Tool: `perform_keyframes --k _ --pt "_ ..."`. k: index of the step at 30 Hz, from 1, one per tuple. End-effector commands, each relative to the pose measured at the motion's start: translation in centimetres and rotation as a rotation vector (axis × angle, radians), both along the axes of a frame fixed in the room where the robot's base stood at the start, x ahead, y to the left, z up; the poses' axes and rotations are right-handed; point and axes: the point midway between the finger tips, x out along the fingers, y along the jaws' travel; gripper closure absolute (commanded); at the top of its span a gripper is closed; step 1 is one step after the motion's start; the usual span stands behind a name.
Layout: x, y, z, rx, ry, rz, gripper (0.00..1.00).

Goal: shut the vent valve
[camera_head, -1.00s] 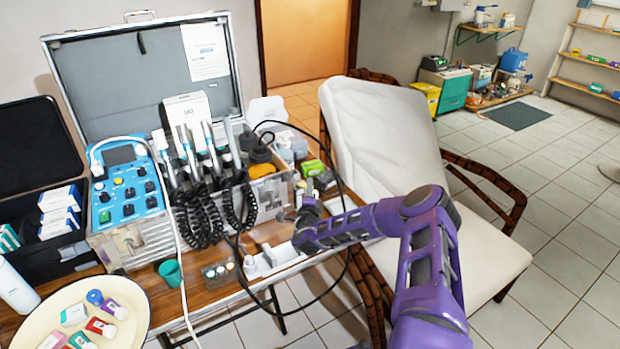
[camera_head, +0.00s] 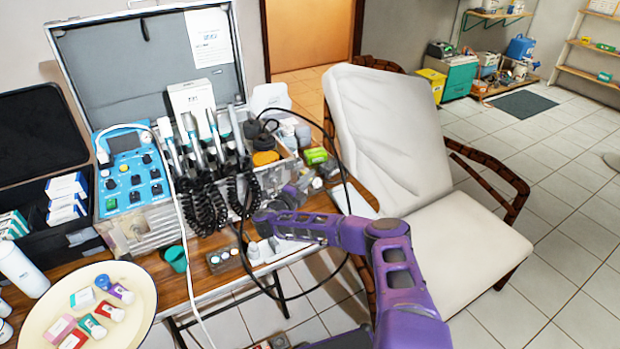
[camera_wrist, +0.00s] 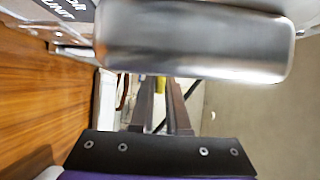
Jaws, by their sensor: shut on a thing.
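In the wrist view, the two dark fingers of my gripper (camera_wrist: 163,92) are close together. A small yellow piece (camera_wrist: 160,84) shows between their tips; it looks like the handle of the vent valve, though its shape is mostly hidden. A large shiny metal cylinder (camera_wrist: 195,42) fills the top of the wrist view, very near the fingers. In the head view, my purple arm reaches to the right end of the equipment case (camera_head: 150,228). The fingertips and the valve cannot be made out there.
Handpieces with coiled black cords (camera_head: 205,205) stand along the case front. A green cup (camera_head: 175,258) and a cream tray (camera_head: 135,325) with small boxes are to the left. A black hose loops beside my arm. A white reclining chair (camera_head: 395,150) stands close on the right.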

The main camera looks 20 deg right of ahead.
Motion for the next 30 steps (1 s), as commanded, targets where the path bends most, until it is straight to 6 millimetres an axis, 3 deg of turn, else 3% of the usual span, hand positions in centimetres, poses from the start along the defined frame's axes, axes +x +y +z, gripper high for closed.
perform_keyframes --k 12,13,18,30 --pt "0.06 0.08 0.02 0.001 -0.001 -0.005 1.0" --pt "0.06 0.08 0.03 0.001 -0.001 -0.004 0.85" --pt "0.06 0.07 0.04 0.001 -0.001 -0.005 0.56" --pt "0.04 0.05 0.04 0.001 -0.001 -0.005 0.56"
